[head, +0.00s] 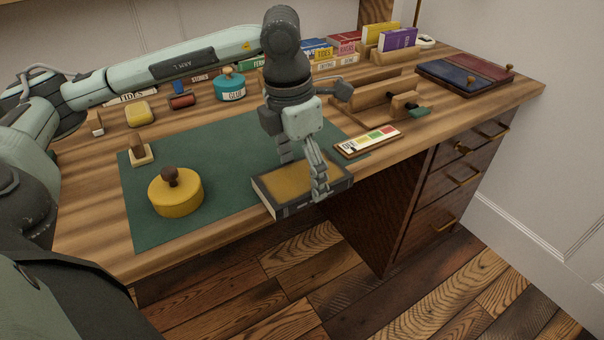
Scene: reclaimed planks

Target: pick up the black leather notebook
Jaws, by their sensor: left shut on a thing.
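A black notebook (285,186) with a tan-brown panel on its top lies at the front edge of the desk, at the right end of the green desk mat (143,215). My left gripper (311,181) points down over its right part. One finger shows at the front edge and the other is behind, its tip partly hidden. The fingers are closed on the notebook, which looks low and near the desk top. I cannot tell whether it is lifted clear. My right gripper is not in view.
A yellow round tin (177,193) with a dark knob and a small wooden stamp (140,152) stand on the mat. A colour card (368,141) lies right of the gripper. Wooden organisers, books and a teal glue pot (230,87) stand farther back. A blue and red folder (465,75) lies at far right.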

